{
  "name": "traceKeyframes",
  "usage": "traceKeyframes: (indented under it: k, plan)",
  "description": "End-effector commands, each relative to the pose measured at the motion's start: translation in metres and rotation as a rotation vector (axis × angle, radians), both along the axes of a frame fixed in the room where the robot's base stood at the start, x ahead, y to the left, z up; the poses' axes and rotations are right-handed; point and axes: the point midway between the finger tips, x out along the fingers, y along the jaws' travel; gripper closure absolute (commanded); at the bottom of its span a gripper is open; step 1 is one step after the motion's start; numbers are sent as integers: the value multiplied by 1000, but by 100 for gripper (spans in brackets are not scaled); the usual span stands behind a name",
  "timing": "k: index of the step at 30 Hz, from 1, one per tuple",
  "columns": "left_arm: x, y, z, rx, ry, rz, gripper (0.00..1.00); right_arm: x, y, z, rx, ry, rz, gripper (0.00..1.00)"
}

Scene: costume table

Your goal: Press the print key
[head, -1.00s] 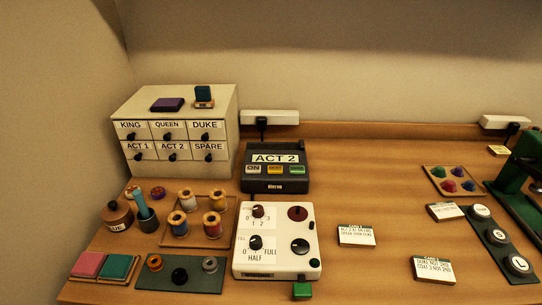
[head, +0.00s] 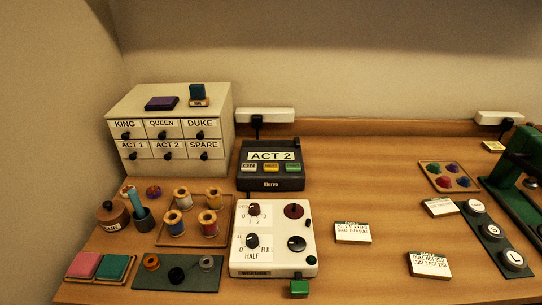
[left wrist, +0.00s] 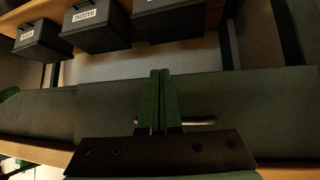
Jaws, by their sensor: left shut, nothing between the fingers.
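A black label machine (head: 270,180) stands on the table at the back, right of the drawer cabinet. Its display (head: 271,156) reads "ACT 2". Below the display is a row of three keys: a pale one (head: 248,167) marked "ON", a yellow one (head: 271,167) and a green one (head: 293,167). The lettering on the yellow and green keys is too small to read. My left gripper (left wrist: 160,100) shows only in the left wrist view, its green fingers together and empty, away from the keys. My right gripper is in neither view.
A white control box (head: 274,240) with knobs stands just in front of the label machine. The drawer cabinet (head: 170,155) is to its left, with a spool tray (head: 184,239) in front. Cards lie to the right, with bare wood between. Dark bins (left wrist: 94,25) show in the left wrist view.

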Motion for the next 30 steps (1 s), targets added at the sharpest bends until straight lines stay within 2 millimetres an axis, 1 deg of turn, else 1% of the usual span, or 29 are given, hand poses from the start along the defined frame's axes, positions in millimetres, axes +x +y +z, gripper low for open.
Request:
traceKeyframes:
  k: [1, 5, 6, 30]
  plan:
    - [0, 0, 0, 0, 0, 0, 100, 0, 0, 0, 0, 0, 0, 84]
    - [0, 0, 0, 0, -1, 0, 100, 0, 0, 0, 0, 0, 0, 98]
    - [0, 0, 0, 0, -1, 0, 100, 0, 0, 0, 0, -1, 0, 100]
    - [1, 0, 1, 0, -2, 1, 100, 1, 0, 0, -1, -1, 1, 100]
